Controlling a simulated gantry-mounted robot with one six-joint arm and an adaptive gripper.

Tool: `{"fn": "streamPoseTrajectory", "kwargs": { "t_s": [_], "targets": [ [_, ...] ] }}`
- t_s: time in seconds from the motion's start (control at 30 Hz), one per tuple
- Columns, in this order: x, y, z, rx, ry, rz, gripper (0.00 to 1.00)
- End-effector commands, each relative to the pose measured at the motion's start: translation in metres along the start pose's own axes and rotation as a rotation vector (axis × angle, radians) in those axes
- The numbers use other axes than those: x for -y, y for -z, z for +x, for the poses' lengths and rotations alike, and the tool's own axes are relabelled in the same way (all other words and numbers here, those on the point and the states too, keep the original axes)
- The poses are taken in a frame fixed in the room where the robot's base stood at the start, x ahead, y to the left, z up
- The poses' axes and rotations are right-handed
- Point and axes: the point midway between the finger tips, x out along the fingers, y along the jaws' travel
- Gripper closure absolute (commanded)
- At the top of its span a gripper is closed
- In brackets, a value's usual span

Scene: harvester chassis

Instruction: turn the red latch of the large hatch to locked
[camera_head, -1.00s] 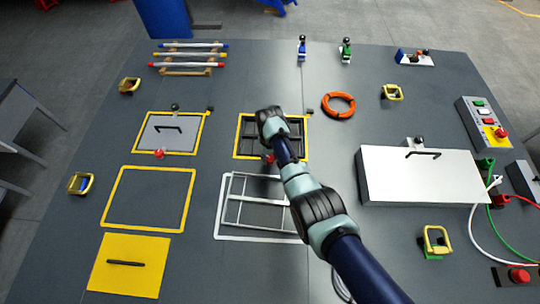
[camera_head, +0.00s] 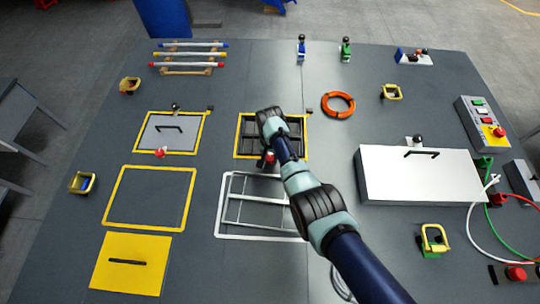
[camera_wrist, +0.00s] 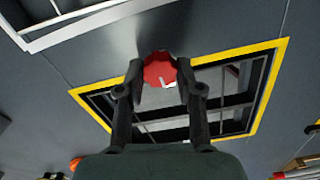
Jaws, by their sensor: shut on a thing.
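The red latch (camera_wrist: 160,70) is a round, ridged knob with a white mark, at the edge of a yellow-framed hatch (camera_wrist: 262,85). My gripper (camera_wrist: 160,82) is shut on the knob, with one finger on each side. In the head view the hatch's yellow frame (camera_head: 236,137) surrounds dark bars, and my gripper (camera_head: 267,162) is at its near edge. My arm hides part of this hatch, and the latch shows there only as a small red patch (camera_head: 270,157). I cannot tell the latch's locked or unlocked position.
A grey-lidded hatch (camera_head: 185,144) with its own red knob (camera_head: 160,153) lies to the left. A white frame (camera_head: 226,205) lies in front of my gripper. A white box (camera_head: 420,180) stands to the right, and an orange ring (camera_head: 325,104) lies behind.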

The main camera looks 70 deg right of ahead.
Motion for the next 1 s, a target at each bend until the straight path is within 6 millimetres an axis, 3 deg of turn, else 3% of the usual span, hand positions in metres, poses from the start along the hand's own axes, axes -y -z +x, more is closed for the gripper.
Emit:
{"fn": "streamPoseTrajectory", "kwargs": {
  "t_s": [0.57,0.6,0.7,0.73,1.0],
  "targets": [
    [0.0,0.0002,-0.0001,0.0,0.0,0.032,0.99],
    [0.0,0.0002,-0.0001,0.0,0.0,0.032,0.59],
    [0.0,0.0002,-0.0001,0.0,0.0,0.032,0.42],
    [0.0,0.0002,-0.0001,0.0,0.0,0.032,0.39],
    [0.0,0.0001,-0.0005,0.0,0.0,0.031,0.39]
  ]
}}
